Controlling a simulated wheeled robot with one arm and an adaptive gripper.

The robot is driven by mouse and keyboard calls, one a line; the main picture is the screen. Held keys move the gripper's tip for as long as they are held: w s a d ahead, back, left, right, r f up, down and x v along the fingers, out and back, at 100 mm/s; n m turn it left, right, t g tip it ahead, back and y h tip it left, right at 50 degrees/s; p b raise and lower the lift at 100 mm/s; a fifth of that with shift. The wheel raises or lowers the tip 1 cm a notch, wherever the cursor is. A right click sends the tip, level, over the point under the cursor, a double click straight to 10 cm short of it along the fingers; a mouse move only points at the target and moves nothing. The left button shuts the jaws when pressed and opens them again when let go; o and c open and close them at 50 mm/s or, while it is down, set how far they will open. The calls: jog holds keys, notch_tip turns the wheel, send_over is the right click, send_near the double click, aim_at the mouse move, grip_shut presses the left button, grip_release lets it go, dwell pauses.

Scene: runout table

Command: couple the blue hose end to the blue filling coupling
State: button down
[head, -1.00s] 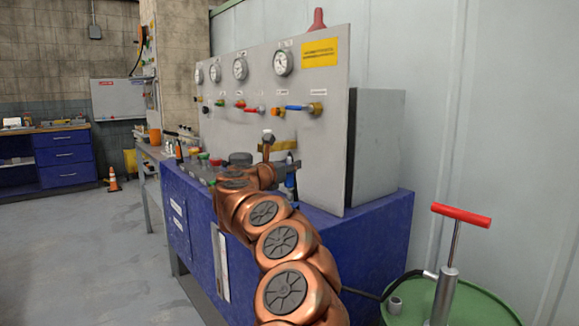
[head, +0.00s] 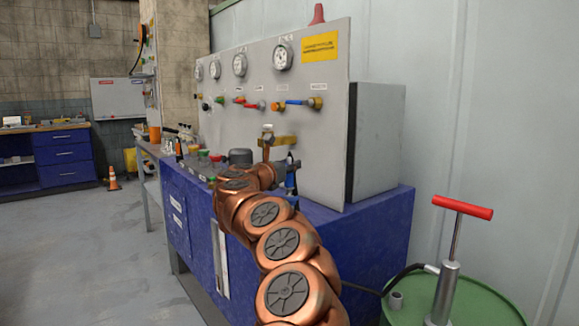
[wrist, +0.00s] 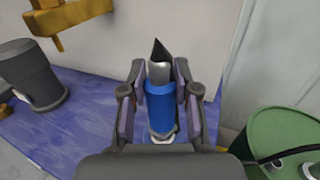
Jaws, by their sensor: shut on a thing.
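My gripper (wrist: 160,76) is shut on the blue hose end (wrist: 161,108) in the wrist view. The hose end has a blue sleeve and a grey metal tip, pointing up the picture and away from my wrist. A dark pointed shape shows just beyond the tip. In the head view my arm hides most of the gripper; a bit of blue (head: 291,178) shows beside it, low before the panel. On the panel, a brass fitting with a blue lever (head: 298,103) sits at the right of the valve row. I cannot tell which part is the blue filling coupling.
The grey gauge panel (head: 328,150) stands on a blue cabinet (head: 375,225). A brass bracket (head: 279,142) juts from the panel near my gripper. A dark grey cylinder (wrist: 27,72) stands left. A green drum (head: 490,308) with a red-handled pump (head: 462,207) is at right.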

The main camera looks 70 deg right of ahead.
jog(key=shift+f+b, duration=0.9)
jog(key=c, duration=0.8)
grip_release()
jog(key=shift+o, duration=0.2)
jog(key=shift+a, duration=0.15)
jog(key=w+a, duration=0.1)
jog(key=a, duration=1)
jog(key=shift+w+a, duration=0.3)
jog(key=shift+w, duration=0.05)
